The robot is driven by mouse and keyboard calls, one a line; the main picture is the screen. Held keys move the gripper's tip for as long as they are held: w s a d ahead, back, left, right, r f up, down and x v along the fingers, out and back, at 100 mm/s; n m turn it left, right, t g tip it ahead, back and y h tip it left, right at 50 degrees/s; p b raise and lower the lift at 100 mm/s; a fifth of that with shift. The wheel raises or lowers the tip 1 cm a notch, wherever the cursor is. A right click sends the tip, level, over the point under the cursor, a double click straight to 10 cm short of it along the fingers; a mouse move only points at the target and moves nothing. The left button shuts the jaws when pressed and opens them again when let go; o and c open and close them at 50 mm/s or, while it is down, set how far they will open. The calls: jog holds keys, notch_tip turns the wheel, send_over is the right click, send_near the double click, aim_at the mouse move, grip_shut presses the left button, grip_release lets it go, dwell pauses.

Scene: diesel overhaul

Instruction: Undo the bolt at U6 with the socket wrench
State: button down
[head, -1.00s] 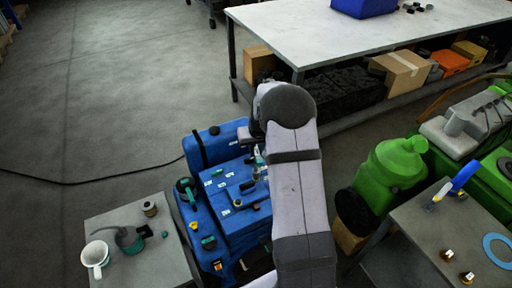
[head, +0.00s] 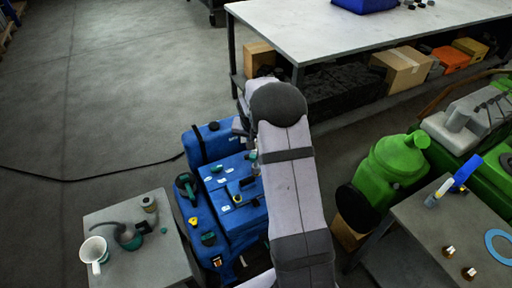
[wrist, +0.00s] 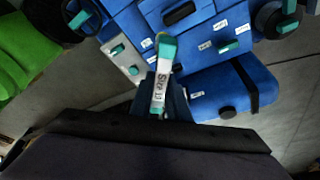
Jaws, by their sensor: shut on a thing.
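My gripper (wrist: 165,98) is shut on the socket wrench (wrist: 160,88), a white and teal tool marked "Size 10" in the wrist view. The wrench points at the blue engine (wrist: 205,70), and its tip overlaps the engine in the picture; I cannot tell whether they touch. In the head view my arm hides most of the gripper, which is above the blue engine (head: 226,230). Several teal bolts stand beside small white labels on the engine, one being a teal bolt (wrist: 229,45). The labels are too small to read, so I cannot pick out U6.
A small grey table (head: 150,268) with a white mug (head: 93,253) stands at the left. A green engine (head: 395,160) and another grey table (head: 425,245) are at the right. A long white workbench (head: 340,40) stands behind. Open floor lies at the upper left.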

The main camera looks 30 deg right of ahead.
jog(key=shift+f+m+h+b, duration=0.1)
jog(key=shift+m+h+b, duration=0.3)
jog(key=shift+m+b, duration=0.85)
jog(key=shift+m+g, duration=0.5)
jog(key=shift+m, duration=0.35)
jog(key=shift+d+b, duration=0.1)
jog(key=shift+b, duration=0.45)
